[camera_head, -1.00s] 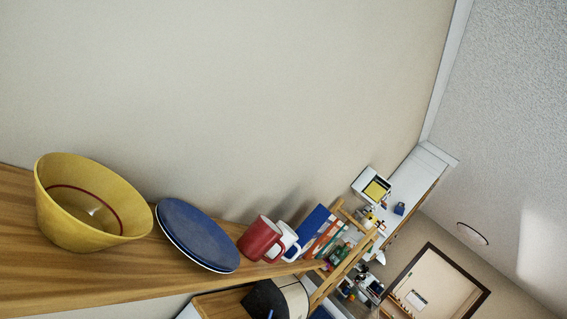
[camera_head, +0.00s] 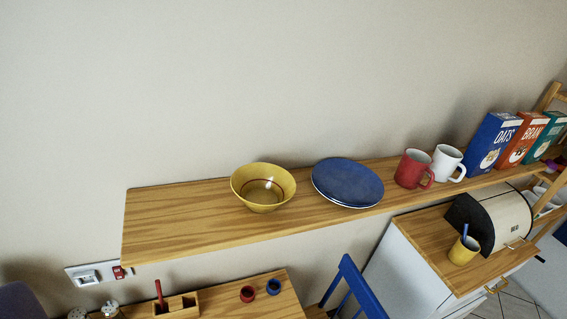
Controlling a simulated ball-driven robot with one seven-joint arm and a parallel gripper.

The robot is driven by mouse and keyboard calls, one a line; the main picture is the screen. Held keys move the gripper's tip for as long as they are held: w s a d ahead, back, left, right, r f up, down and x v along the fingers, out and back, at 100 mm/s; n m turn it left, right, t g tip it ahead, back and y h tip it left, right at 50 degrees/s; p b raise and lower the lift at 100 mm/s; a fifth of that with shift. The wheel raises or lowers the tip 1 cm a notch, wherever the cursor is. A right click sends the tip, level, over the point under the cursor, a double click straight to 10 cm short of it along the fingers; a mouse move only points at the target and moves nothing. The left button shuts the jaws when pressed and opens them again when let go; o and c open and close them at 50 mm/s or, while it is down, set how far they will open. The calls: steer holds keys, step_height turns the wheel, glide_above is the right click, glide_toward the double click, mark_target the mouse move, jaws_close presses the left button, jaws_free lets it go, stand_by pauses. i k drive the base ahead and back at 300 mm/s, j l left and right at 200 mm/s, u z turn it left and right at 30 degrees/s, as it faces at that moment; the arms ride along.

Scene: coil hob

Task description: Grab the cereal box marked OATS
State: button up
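The blue cereal box marked OATS (camera_head: 493,144) stands upright on the wooden wall shelf (camera_head: 190,215), toward the right side of the picture. Its front label is readable. An orange box marked BRAN (camera_head: 523,140) stands just right of it, and a teal box (camera_head: 546,137) stands beyond that. A white mug (camera_head: 447,163) is just left of the OATS box. My gripper does not show in the view.
On the shelf are a red mug (camera_head: 413,170), blue plates (camera_head: 347,182) and a yellow bowl (camera_head: 263,187). The shelf's left end is bare. Below are a bread bin (camera_head: 497,220), a yellow cup (camera_head: 463,251), a blue chair (camera_head: 352,287) and a wooden table (camera_head: 222,303).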

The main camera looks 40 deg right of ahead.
mark_target(494, 133)
steer(key=z, duration=2.1)
steer(key=i+l+u, duration=0.35)
steer(key=i+l, duration=1.85)
